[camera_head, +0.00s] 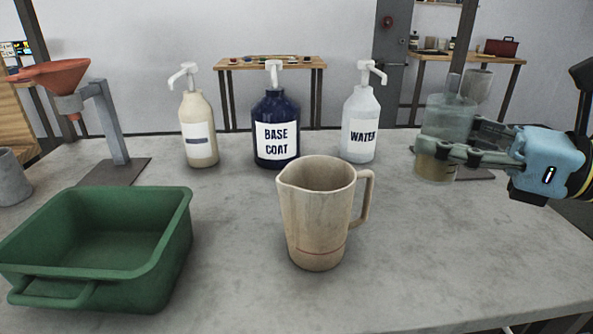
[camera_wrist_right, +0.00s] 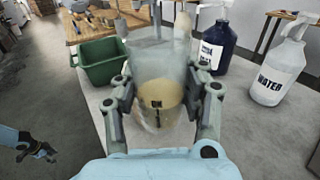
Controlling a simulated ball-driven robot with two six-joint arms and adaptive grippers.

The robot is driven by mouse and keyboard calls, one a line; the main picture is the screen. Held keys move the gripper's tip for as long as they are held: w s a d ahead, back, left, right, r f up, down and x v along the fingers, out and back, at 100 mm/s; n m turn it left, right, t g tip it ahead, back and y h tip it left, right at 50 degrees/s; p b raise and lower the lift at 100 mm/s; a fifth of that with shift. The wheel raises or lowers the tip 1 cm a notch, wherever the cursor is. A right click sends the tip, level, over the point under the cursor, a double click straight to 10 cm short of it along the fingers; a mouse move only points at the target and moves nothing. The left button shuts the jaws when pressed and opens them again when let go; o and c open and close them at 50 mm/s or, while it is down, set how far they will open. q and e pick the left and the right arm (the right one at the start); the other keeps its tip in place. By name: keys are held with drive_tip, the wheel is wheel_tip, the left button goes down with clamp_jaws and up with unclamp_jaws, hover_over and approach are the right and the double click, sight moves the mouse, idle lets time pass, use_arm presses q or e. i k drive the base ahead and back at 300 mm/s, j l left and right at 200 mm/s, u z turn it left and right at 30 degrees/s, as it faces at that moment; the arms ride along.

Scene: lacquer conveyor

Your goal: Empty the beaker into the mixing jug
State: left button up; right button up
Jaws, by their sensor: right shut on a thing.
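The mixing jug (camera_head: 315,215) is beige, with a spout on the left and a handle on the right. It stands upright in the middle of the table. The beaker (camera_head: 448,117) is clear, with a tan liquid in its lower part, and is upright at the right. My right gripper (camera_head: 430,153) is shut around it; in the right wrist view the fingers (camera_wrist_right: 164,95) press on both its sides. I cannot tell whether its base touches the table. My left gripper (camera_wrist_right: 40,152) shows at the lower left of the right wrist view, with its fingers apart and nothing between them.
A green tub (camera_head: 180,240) stands front left, by a stand with an orange funnel (camera_head: 55,76). A cream pump bottle (camera_head: 198,130), the base coat bottle (camera_head: 276,112) and the water bottle (camera_head: 360,108) line the back. The table (camera_head: 420,250) is clear right of the jug.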

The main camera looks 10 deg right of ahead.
sight(316, 193)
drive_tip(key=k+j+u, duration=0.35)
drive_tip(key=u, duration=0.15)
drive_tip(key=k+j+u, duration=0.3)
drive_tip(key=j+u, duration=0.15)
drive_tip(key=k+j, duration=0.1)
drive_tip(key=j, duration=0.2)
drive_tip(key=k+j, duration=0.25)
drive_tip(key=j, duration=0.3)
drive_tip(key=l+u, duration=0.05)
